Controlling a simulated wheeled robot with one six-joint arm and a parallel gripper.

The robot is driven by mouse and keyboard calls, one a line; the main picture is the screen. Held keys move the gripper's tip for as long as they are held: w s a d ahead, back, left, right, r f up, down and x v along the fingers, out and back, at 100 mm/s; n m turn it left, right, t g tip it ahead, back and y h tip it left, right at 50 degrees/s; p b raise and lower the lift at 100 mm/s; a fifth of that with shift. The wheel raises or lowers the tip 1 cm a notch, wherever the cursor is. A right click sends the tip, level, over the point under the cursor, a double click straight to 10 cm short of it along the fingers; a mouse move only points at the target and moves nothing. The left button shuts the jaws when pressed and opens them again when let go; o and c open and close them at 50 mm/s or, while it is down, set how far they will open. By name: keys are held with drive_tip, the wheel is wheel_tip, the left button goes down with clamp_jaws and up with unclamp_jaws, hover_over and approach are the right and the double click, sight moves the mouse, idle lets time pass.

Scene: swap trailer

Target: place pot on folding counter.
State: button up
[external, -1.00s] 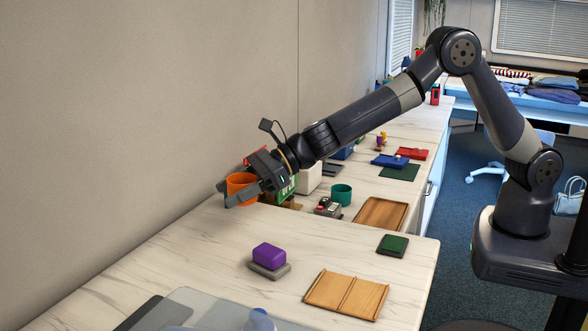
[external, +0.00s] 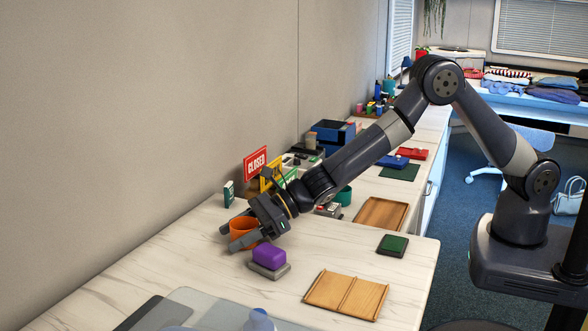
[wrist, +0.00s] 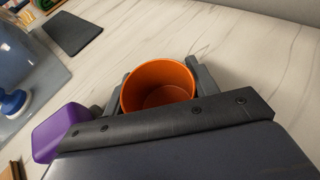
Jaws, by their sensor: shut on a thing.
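The orange pot (external: 242,231) is between the fingers of my gripper (external: 238,239), low over the marble-patterned folding counter (external: 200,270). In the wrist view the pot (wrist: 158,84) is upright and empty, with a finger on each side, and my gripper (wrist: 155,85) is shut on it. The counter (wrist: 235,50) spreads out beyond it. Whether the pot's base touches the counter is hidden.
A purple block (external: 269,255) on a grey base (external: 269,271) stands close to the right of the pot. A wooden tray (external: 346,294) and a green pad (external: 393,244) lie further right. A red CLOSED sign (external: 256,163) stands behind. The counter left of the pot is clear.

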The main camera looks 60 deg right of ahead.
drive_tip(key=shift+f+b, duration=0.2)
drive_tip(key=shift+b, duration=0.1)
drive_tip(key=o, duration=1)
drive_tip(key=shift+r, duration=0.1)
drive_tip(key=shift+r, duration=0.1)
drive_tip(key=shift+d+r+p, duration=0.1)
drive_tip(key=shift+r+p, duration=0.05)
drive_tip(key=shift+p, duration=0.2)
drive_tip(key=b+v, duration=0.2)
drive_tip(key=v, duration=0.9)
drive_tip(key=shift+s+d, duration=0.3)
drive_tip(key=shift+s, duration=0.05)
